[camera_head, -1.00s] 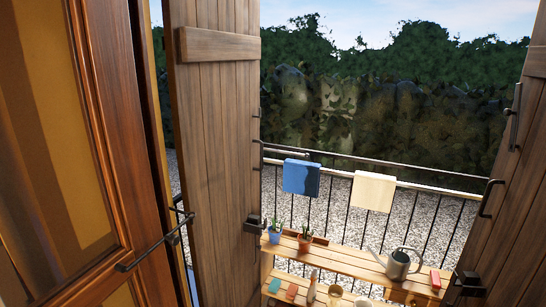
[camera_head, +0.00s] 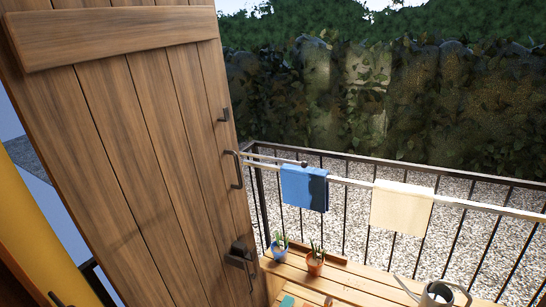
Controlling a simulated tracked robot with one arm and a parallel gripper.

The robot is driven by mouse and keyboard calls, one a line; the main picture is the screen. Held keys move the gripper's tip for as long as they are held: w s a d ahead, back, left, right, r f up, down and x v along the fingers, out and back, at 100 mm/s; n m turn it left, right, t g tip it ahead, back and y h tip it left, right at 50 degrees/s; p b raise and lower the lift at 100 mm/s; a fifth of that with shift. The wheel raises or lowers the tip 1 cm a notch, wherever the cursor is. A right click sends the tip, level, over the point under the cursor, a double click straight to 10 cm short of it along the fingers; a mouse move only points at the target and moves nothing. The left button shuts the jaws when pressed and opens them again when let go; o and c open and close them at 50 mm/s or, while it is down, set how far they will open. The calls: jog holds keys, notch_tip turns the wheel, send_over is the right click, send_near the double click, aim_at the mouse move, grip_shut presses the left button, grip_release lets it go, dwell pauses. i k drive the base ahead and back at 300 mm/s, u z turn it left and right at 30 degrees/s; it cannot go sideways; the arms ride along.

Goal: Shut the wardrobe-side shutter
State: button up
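A brown plank shutter (camera_head: 150,150) fills the left of the view and stands open, at an angle to the balcony. It has a cross batten (camera_head: 120,32) near the top. The shutter's lower end is out of frame. My gripper is not in view, and nothing is seen touching the shutter.
A metal balcony railing (camera_head: 350,164) carries a blue towel (camera_head: 303,187) and a cream towel (camera_head: 402,208). A slatted wooden bench (camera_head: 345,283) holds two potted plants, the nearer an orange pot (camera_head: 315,264), and a grey watering can (camera_head: 437,294). A yellow surface (camera_head: 35,235) is at lower left.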

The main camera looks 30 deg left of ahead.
aim_at(125, 107)
jog(key=u, duration=0.15)
jog(key=i, duration=1)
jog(key=u, duration=0.35)
